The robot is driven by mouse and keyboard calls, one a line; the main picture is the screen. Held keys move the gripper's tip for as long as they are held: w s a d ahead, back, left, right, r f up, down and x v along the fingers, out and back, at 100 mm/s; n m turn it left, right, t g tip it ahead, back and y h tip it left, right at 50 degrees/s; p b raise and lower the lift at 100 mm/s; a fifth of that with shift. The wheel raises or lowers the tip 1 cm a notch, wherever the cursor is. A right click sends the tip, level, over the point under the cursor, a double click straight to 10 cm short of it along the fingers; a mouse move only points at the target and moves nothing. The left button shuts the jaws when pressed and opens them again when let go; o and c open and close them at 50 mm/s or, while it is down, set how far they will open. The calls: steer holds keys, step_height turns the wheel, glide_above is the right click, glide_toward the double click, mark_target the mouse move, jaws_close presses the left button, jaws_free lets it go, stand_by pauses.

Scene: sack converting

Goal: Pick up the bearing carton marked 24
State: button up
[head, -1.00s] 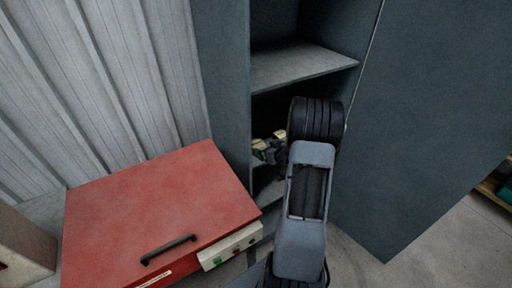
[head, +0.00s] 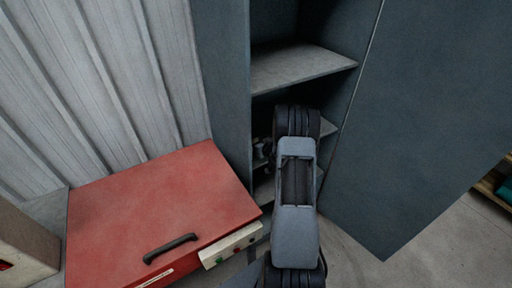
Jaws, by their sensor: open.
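I cannot make out a carton marked 24 in the head view. My gripper (head: 262,150) shows only as a small dark and grey part at the left of my arm. It is inside the open cabinet (head: 222,90), at the level of the lower shelves. My arm hides most of it and most of what lies on those shelves. The gripper is open, and I see nothing held in it.
The upper shelf (head: 300,66) looks bare. The cabinet's door (head: 420,120) stands open on the right. A red machine lid (head: 155,215) with a black handle is in front on the left. A brown box (head: 25,250) stands at the left edge.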

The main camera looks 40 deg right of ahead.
steer(key=c, duration=1)
steer(key=shift+c, duration=0.6)
steer(key=shift+r, duration=0.15)
